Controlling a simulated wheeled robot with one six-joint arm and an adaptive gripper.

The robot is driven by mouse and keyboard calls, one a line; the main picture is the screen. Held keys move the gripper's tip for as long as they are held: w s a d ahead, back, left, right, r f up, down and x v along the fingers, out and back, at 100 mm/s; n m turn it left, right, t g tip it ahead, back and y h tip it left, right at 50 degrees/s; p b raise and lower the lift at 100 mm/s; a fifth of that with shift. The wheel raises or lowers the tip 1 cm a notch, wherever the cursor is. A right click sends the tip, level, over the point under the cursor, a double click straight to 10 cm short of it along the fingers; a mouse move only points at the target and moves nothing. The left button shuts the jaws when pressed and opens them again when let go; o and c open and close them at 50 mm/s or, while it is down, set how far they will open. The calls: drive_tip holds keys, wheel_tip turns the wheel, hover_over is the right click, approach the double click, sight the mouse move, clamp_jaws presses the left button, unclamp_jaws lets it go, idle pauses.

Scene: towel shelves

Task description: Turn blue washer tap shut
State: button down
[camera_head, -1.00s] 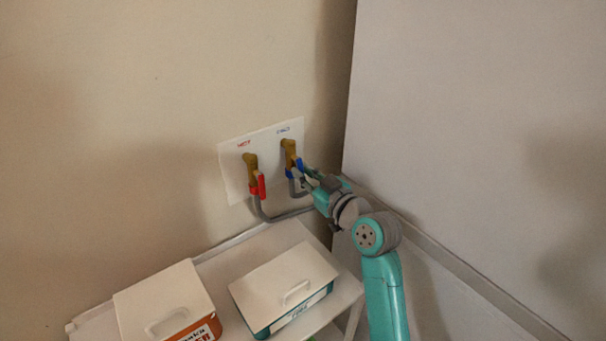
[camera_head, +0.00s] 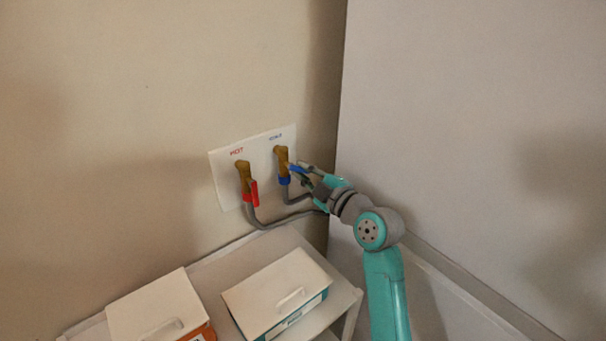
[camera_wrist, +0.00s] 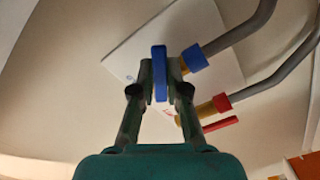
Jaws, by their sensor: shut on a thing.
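The blue tap (camera_head: 281,160) is a brass valve with a blue lever and a blue collar, on the right of a white wall plate (camera_head: 221,180). Its blue lever (camera_wrist: 159,75) stands between my fingers in the wrist view. My gripper (camera_head: 303,172) reaches the lever from the right and is shut on it. In the wrist view my gripper (camera_wrist: 160,82) has a finger on each side of the lever. In the head view the lever now points out to the right, away from the hose line, partly hidden by my fingers.
The red hot tap (camera_head: 244,178) is just left, its red lever hanging down along the hose. Grey hoses (camera_head: 268,224) run from both taps. Below, a white shelf (camera_head: 347,297) carries two lidded boxes (camera_head: 275,290) (camera_head: 155,305). A pale panel (camera_head: 450,120) stands at the right.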

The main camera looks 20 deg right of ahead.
drive_tip(key=shift+n, duration=0.5)
drive_tip(key=c, duration=1.2)
unclamp_jaws()
drive_tip(key=shift+o, duration=0.2)
drive_tip(key=shift+d, duration=0.1)
drive_tip(key=v, duration=1.2)
drive_tip(key=shift+r, duration=0.1)
